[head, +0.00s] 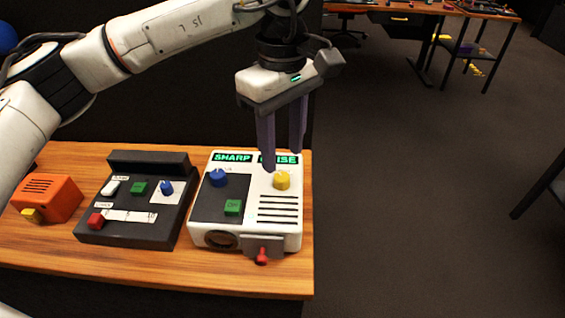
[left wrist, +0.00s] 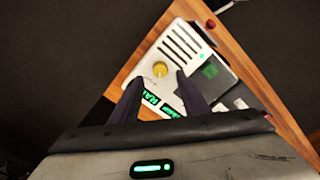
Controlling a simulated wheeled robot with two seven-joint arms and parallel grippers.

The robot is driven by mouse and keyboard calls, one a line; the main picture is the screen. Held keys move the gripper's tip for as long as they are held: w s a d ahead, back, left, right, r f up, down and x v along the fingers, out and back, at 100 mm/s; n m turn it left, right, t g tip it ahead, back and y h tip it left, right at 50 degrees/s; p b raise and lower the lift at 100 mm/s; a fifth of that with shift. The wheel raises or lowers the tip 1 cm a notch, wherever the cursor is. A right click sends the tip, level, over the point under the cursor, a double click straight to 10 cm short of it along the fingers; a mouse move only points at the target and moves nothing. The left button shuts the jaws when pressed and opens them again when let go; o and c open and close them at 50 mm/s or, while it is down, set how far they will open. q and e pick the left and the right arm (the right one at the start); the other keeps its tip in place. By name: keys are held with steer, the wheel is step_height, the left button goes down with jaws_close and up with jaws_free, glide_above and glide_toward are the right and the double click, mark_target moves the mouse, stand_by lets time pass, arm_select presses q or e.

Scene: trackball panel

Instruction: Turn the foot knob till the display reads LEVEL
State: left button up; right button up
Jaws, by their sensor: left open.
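A white panel box (head: 221,158) stands on the wooden table with two green-lit displays. The left display (head: 232,158) reads SHARP. The right display (head: 291,160) is partly covered by my gripper in the head view; the letters RAI show on it in the left wrist view (left wrist: 151,99), so it appears to read RAISE. A yellow knob (head: 281,180) sits below the right display and a blue knob (head: 218,178) below the left one. My left gripper (head: 283,160) is open and points down above the yellow knob, with its fingertips apart from it. The yellow knob (left wrist: 160,69) shows between and beyond the fingertips in the wrist view.
The table (head: 270,284) ends just right of the white box.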

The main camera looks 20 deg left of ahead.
mark_target(283, 177)
arm_select(q)
step_height(283, 177, up, 5)
stand_by(0.6)
